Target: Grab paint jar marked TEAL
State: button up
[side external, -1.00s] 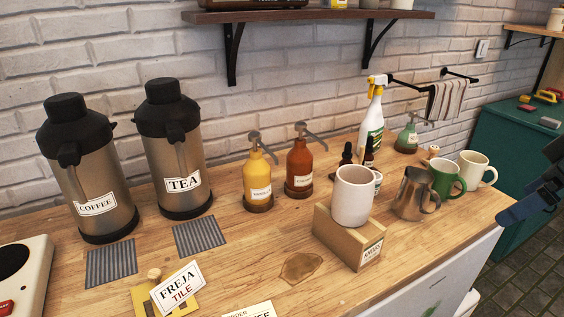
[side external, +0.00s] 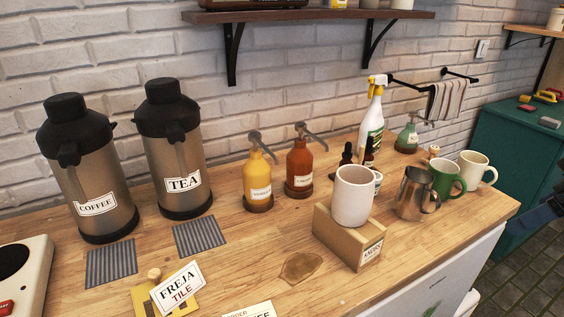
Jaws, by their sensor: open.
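No paint jar marked TEAL can be made out in this view. Part of my gripper (side external: 541,216) shows as a dark blue-black shape at the right edge, beyond the counter's right end. It is cut off by the frame, and it is clear of everything on the counter. A green pump bottle (side external: 407,139) stands at the back right of the counter; its small label is too small to read.
The wooden counter (side external: 235,285) holds COFFEE (side external: 95,190) and TEA (side external: 178,165) dispensers, yellow (side external: 257,178) and brown (side external: 299,167) pump bottles, a white cup (side external: 353,195) on a box, a metal pitcher (side external: 411,196), green (side external: 443,178) and cream (side external: 474,171) mugs, and a spray bottle (side external: 372,125).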

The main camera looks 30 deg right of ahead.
jog(key=c, duration=0.5)
jog(key=shift+o, duration=0.2)
